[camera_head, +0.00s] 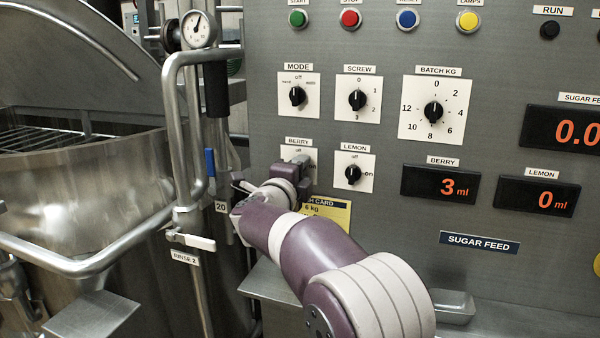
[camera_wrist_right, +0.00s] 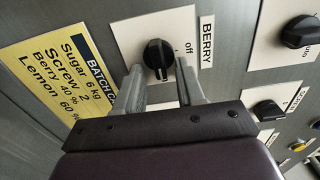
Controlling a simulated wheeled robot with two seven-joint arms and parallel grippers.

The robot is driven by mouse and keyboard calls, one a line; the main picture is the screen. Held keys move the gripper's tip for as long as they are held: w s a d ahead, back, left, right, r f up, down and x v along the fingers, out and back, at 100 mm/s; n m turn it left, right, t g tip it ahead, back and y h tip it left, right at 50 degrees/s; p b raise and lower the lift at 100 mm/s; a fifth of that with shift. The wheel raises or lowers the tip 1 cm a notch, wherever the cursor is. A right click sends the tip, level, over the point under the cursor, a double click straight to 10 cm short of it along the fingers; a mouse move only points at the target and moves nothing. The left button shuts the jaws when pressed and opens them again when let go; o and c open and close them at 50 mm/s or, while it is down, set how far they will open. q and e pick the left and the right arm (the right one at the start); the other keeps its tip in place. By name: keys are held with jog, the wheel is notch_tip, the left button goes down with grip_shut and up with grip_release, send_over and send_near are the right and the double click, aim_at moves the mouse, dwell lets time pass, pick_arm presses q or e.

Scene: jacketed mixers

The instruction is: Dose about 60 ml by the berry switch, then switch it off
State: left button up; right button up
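The berry switch is a black knob on a white plate (camera_head: 291,152) at the lower left of the panel. In the head view my gripper hides the knob. In the right wrist view the berry knob (camera_wrist_right: 158,54) sits between my right gripper's (camera_wrist_right: 160,72) two spread fingers, with a gap at each side. My right gripper (camera_head: 292,172) reaches up to the panel in the head view. The berry display (camera_head: 440,185) reads 3 ml. My left gripper is out of view.
The lemon knob (camera_head: 353,174) is close to the right, and its display (camera_head: 537,196) reads 0 ml. Mode (camera_head: 297,96) and screw (camera_head: 357,99) knobs are above. A yellow batch card (camera_head: 330,212) is below. Pipes and a rinse valve (camera_head: 190,240) stand at left.

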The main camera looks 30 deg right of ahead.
jog(key=shift+a, duration=0.15)
jog(key=b+v, duration=0.1)
jog(key=v, duration=1.1)
jog(key=shift+s, duration=0.25)
jog(key=shift+a, duration=0.1)
